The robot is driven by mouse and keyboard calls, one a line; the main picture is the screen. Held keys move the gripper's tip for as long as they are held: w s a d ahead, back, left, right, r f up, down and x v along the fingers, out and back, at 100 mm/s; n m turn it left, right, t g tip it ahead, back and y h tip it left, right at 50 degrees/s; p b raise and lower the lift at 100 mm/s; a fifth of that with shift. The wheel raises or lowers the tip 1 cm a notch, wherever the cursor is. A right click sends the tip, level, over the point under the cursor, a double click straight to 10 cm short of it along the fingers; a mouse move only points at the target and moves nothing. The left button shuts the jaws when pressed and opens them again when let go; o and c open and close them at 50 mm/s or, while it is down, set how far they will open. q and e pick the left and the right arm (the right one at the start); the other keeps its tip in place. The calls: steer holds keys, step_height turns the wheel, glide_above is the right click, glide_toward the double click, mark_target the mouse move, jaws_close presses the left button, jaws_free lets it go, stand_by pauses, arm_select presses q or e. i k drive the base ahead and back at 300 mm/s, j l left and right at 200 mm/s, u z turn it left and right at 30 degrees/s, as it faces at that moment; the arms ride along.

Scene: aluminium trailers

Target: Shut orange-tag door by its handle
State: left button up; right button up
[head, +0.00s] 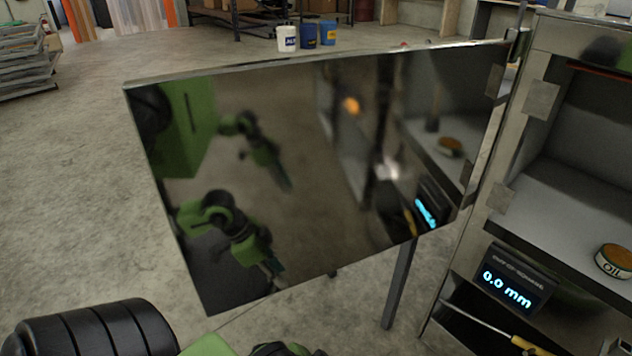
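A mirror-like metal door (300,190) stands wide open. It reaches left from its hinges on the open metal cabinet (541,100) at the right. Its shiny face reflects my green and black arms and the oil tin. A blurred orange spot shows on this face; I cannot tell whether it is a tag or a reflection. No handle shows on the visible face, and the other face is hidden. Parts of my arm show at the bottom left, below the door and apart from it in the picture. Neither gripper's fingertips are directly in view.
An oil tin (615,261) stands on the cabinet shelf. Below are a "0.0 mm" display (507,287) and a yellow-handled screwdriver (528,346). White (287,39) and blue buckets (328,34) stand far behind. The concrete floor left of the door is clear.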

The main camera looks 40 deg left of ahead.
mark_target(270, 176)
steer(key=k+j+z, duration=0.25)
steer(key=j, duration=0.25)
steer(key=k+j+z, duration=0.25)
steer(key=j, duration=0.25)
steer(key=k+j+z, duration=0.25)
steer(key=j+z, duration=0.2)
steer(key=j, duration=0.55)
steer(key=j+z, duration=0.2)
steer(key=j, duration=0.55)
steer(key=k+j+z, duration=0.15)
steer(key=j, duration=0.6)
